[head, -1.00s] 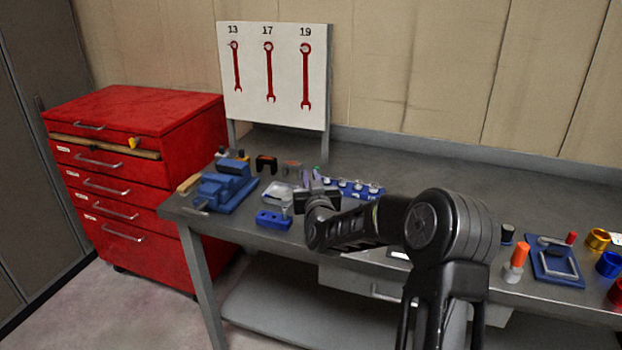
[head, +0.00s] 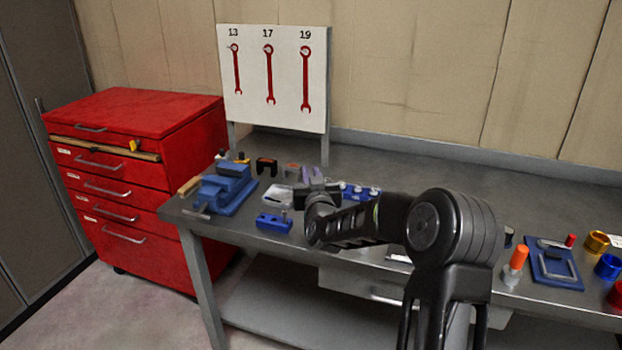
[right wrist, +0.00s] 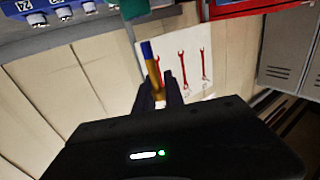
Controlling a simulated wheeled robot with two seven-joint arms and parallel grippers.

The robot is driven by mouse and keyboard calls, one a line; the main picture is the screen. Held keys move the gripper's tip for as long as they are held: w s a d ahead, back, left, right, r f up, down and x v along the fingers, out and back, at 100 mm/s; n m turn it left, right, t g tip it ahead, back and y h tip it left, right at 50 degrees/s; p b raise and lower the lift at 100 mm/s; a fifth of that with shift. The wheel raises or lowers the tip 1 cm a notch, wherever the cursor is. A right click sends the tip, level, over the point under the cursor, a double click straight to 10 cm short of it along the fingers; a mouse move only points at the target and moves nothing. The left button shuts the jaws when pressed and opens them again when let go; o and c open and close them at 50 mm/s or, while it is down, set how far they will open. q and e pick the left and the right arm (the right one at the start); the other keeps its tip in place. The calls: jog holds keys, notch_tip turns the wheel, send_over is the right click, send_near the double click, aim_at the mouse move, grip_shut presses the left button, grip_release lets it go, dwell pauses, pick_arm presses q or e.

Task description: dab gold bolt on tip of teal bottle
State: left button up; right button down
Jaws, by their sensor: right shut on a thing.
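My right gripper (head: 312,176) is above the back left of the bench in the head view. The right wrist view shows its two fingers (right wrist: 158,92) shut on a slim gold bolt (right wrist: 156,78). A blue stretch (right wrist: 148,50) shows at the bolt's far end; I cannot tell whether it is part of the bolt or a coating. I cannot make out a teal bottle in either view; my gripper and arm hide part of the bench. My left gripper is not in view.
A blue rack (head: 372,193) stands right beside my gripper. A blue vise (head: 228,188) and small blue block (head: 272,222) are to the left. A wrench board (head: 275,110) rises behind. An orange-capped bottle (head: 516,261) stands at the right.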

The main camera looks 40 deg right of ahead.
notch_tip(320, 180, up, 5)
jog(key=shift+f+p, duration=0.1)
jog(key=shift+p, duration=0.75)
dwell(0.3)
jog(key=s+a+f+n+y, duration=0.2)
jog(key=a+f, duration=0.3)
jog(key=a, duration=0.5)
jog(key=s+a+f+n+t+y, duration=0.1)
jog(key=a+f, duration=0.4)
jog(key=a, duration=0.5)
jog(key=s+a+f+n+t+y, duration=0.1)
jog(key=a+f+y, duration=0.4)
jog(key=a, duration=0.5)
jog(key=shift+s+a+n, duration=0.35)
jog(key=shift+s+n, duration=0.45)
jog(key=shift+s, duration=0.45)
